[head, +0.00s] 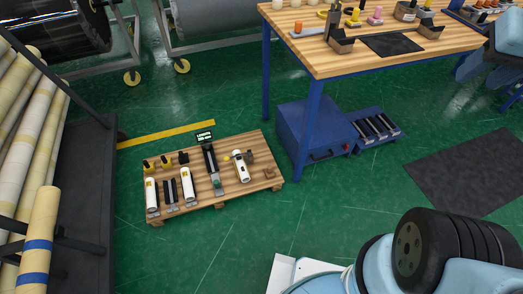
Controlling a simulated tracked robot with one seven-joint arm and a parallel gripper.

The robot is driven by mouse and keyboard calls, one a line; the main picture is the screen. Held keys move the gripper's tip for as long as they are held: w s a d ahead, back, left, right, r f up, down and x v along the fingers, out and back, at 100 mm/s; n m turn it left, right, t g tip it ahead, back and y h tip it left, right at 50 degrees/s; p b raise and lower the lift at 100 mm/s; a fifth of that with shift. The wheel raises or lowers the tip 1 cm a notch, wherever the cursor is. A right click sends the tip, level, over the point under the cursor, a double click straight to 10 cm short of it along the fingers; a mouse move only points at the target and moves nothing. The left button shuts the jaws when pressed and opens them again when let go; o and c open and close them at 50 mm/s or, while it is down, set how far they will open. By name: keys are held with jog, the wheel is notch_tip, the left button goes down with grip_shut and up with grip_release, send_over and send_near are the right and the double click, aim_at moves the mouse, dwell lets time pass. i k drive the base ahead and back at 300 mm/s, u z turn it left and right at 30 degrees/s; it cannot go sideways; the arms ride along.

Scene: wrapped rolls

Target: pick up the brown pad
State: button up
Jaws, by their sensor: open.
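I cannot pick out the brown pad for certain. A very small brown piece (269,173) lies at the right end of the low wooden pallet (262,143), beside a white cylinder (241,168); it is too small to tell its shape. Part of my arm, pale blue with black rings, fills the lower right of the head view. The jaws of my gripper are not in view, and nothing of mine touches the pallet.
A rack of long rolls (37,240) is at left. Green floor is clear before the pallet.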

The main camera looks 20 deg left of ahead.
aim_at(269, 172)
jog(key=u, duration=0.2)
jog(key=i, duration=0.6)
jog(key=u, duration=0.35)
jog(key=k, duration=0.8)
jog(key=u, duration=0.15)
jog(key=i, duration=1.05)
jog(key=z, duration=0.1)
